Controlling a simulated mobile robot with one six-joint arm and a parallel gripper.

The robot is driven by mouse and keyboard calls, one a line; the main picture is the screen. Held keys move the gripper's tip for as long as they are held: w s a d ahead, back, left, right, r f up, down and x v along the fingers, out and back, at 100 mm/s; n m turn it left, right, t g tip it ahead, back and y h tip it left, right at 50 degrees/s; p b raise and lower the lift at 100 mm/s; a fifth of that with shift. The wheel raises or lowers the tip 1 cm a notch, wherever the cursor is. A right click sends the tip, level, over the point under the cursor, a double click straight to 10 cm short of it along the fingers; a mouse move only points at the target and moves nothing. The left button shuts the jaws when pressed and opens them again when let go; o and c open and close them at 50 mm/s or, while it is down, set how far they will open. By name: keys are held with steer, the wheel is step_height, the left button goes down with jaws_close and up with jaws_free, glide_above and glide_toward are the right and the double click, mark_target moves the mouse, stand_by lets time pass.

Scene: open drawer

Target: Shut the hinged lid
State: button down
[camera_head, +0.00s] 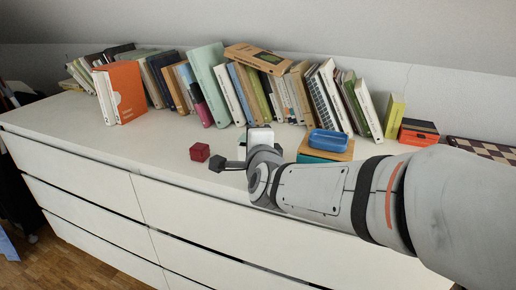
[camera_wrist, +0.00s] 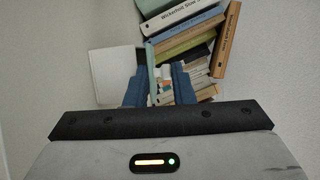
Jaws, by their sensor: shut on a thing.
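A small white panel (camera_head: 260,134), perhaps the lid, stands upright on the dresser just behind my wrist. In the wrist view a white square panel (camera_wrist: 112,76) with a dark edge lies left of my fingers; I cannot tell for sure that it is the same piece. My gripper (camera_wrist: 159,88) shows there as two bluish fingers with a narrow gap, and books show beyond it. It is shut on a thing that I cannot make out. In the head view my arm hides the fingertips and whatever stands there. No hinge is clearly visible.
A red cube (camera_head: 200,152) sits on the dresser top (camera_head: 150,150) left of my wrist. A blue tray (camera_head: 328,140) rests on a wooden-topped block (camera_head: 305,148) to the right. A row of leaning books (camera_head: 205,85) lines the back. The front left of the top is clear.

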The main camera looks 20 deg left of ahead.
stand_by(0.4)
steer(key=c, duration=1.3)
jaws_free()
steer(key=shift+f, duration=0.1)
steer(key=shift+s+f, duration=0.1)
